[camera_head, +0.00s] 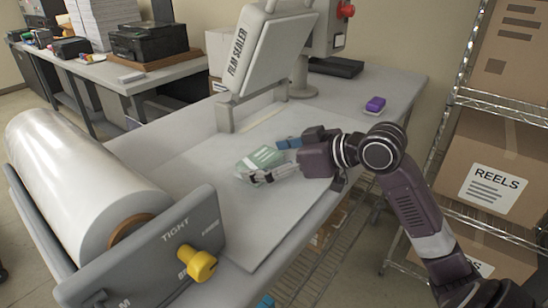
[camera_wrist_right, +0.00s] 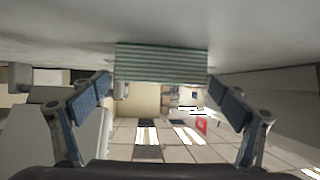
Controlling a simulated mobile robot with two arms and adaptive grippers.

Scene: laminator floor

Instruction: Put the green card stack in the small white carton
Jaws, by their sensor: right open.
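The green card stack (camera_head: 258,158) lies on the grey work table in front of the film sealer, partly hidden by a gripper finger. In the right wrist view the stack (camera_wrist_right: 160,62) shows its striped edge between the two blue-padded fingers. My right gripper (camera_head: 268,166) is open, low over the table, with its fingers on either side of the near part of the stack. In the wrist view the right gripper (camera_wrist_right: 160,88) has gaps or near-contact at the stack's sides; I cannot tell if it touches. I cannot make out a small white carton for certain. My left gripper is not in view.
The film sealer (camera_head: 268,50) stands behind the stack. A large film roll (camera_head: 80,185) with a yellow knob (camera_head: 200,265) is at the left. A purple object (camera_head: 375,104) lies at the back right. Cardboard boxes (camera_head: 490,170) fill the right shelf. The table's front middle is clear.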

